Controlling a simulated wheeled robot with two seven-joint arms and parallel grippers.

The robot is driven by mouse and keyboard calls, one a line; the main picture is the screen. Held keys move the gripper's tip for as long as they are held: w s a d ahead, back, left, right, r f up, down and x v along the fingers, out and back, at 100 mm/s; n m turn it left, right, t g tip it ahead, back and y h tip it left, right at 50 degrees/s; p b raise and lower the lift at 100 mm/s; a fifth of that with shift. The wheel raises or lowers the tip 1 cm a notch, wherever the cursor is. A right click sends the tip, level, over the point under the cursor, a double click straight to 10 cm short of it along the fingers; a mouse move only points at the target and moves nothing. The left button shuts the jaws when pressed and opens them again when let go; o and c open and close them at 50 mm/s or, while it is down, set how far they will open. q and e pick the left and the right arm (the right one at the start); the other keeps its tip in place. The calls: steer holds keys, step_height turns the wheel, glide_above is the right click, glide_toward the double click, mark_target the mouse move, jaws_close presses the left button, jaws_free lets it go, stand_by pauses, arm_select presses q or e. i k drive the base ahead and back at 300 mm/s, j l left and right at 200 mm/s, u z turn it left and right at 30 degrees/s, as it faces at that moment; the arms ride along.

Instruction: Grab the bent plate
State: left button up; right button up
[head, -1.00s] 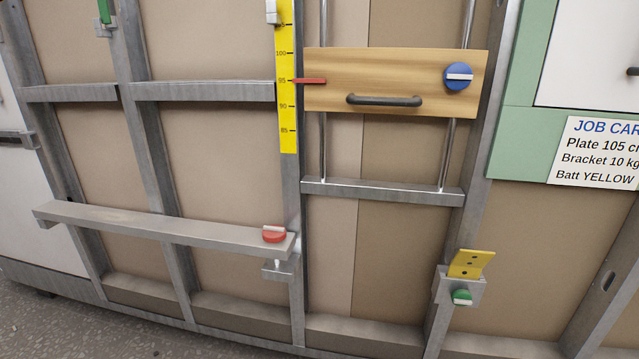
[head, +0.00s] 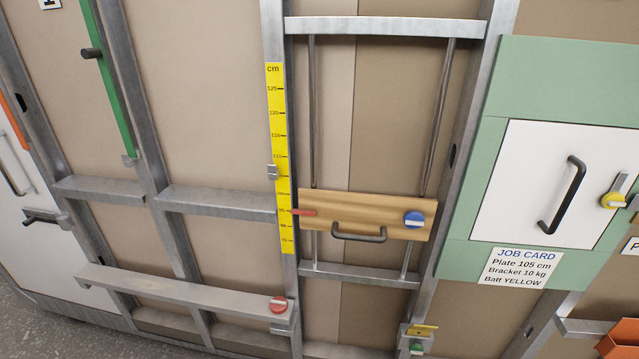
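A small yellow plate (head: 424,330) with dark holes, which looks like the bent plate, sits at a grey metal holder (head: 410,342) on the right-hand stud near the bottom edge of the head view. A green knob (head: 416,348) is just below it. The plate is small and seen at a slant here, so its bend is hard to make out. Neither of my grippers is in view, and nothing touches the plate.
A wooden board (head: 350,210) with a dark handle and blue knob (head: 414,219) rides on two rods beside a yellow scale (head: 280,150). A steel ledge (head: 180,290) with a red knob (head: 278,304) is at lower left. A white door (head: 540,150) and job card (head: 514,267) are right.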

mark_target(417, 330)
steer(key=z, duration=1)
